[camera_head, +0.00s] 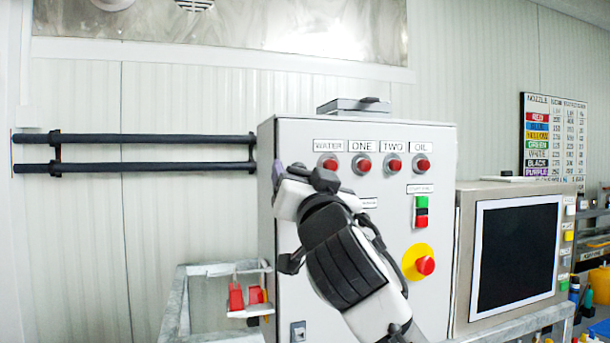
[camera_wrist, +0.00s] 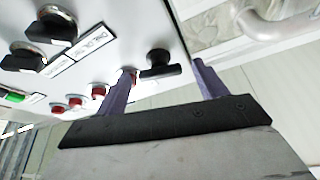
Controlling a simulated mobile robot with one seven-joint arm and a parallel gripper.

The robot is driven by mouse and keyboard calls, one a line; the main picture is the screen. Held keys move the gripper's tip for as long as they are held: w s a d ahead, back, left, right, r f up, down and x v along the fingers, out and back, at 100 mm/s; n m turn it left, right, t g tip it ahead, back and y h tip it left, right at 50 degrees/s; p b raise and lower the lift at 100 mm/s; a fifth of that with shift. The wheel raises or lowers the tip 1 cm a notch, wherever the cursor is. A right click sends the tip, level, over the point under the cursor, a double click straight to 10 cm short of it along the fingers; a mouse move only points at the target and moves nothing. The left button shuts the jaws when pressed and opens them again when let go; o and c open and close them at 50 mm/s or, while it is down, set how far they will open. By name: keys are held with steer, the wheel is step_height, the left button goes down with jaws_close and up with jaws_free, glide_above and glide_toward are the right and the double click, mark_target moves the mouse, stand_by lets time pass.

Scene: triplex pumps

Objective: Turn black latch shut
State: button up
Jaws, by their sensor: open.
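My gripper (camera_head: 300,178) is in front of the left edge of the grey control cabinet (camera_head: 310,300). The latch is a short black bar on a round base, near the edge of the white cabinet face. It lies beyond the fingertips, and I cannot tell whether they touch it. In the head view my gripper and arm hide the latch.
Red indicator buttons (camera_head: 362,164) line the cabinet's upper front, with a red emergency stop (camera_head: 425,265) lower right. Black selector knobs (camera_wrist: 56,24) sit at the wrist view's upper left. Dark pipes (camera_head: 150,139) run along the left wall. A screen (camera_head: 516,252) stands right.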

steer(key=c, duration=1)
steer(key=shift+d+n+g+y, duration=0.1)
steer(key=shift+n+g+y, duration=0.1)
steer(key=shift+n+y, duration=0.7)
steer(key=shift+n+g+y, duration=0.2)
steer(key=shift+n+y, duration=0.2)
steer(key=shift+n, duration=1)
steer(key=o, duration=1)
steer(key=b+v, duration=0.5)
steer(key=v, duration=0.8)
steer(key=shift+s+f, duration=0.2)
steer(key=shift+s, duration=0.15)
